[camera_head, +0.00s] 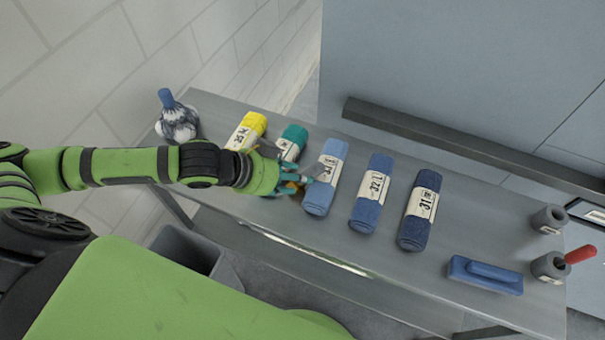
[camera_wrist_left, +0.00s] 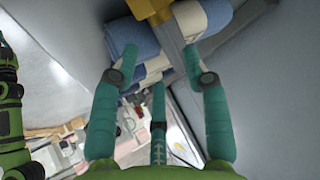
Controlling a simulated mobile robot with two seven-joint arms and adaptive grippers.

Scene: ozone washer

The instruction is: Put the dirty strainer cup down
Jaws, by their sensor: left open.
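My left gripper (camera_head: 305,178) has teal fingers and reaches over the grey table among the rolled towels. In the left wrist view the left gripper (camera_wrist_left: 160,82) is open, its fingers spread. A brass-yellow piece (camera_wrist_left: 150,8) with a stem shows past the fingertips at the top of that view; it may be the dirty strainer cup, but I cannot tell for sure. In the head view a small orange-brown patch (camera_head: 290,188) shows beside the fingers, mostly hidden by them. My right gripper is not in view.
Yellow (camera_head: 246,131), teal (camera_head: 292,138), light blue (camera_head: 320,195), blue (camera_head: 368,205) and navy (camera_head: 415,232) rolls line the table. A blue brush block (camera_head: 485,275) and two grey holders (camera_head: 549,219) stand right. A grey bin (camera_head: 190,250) is below.

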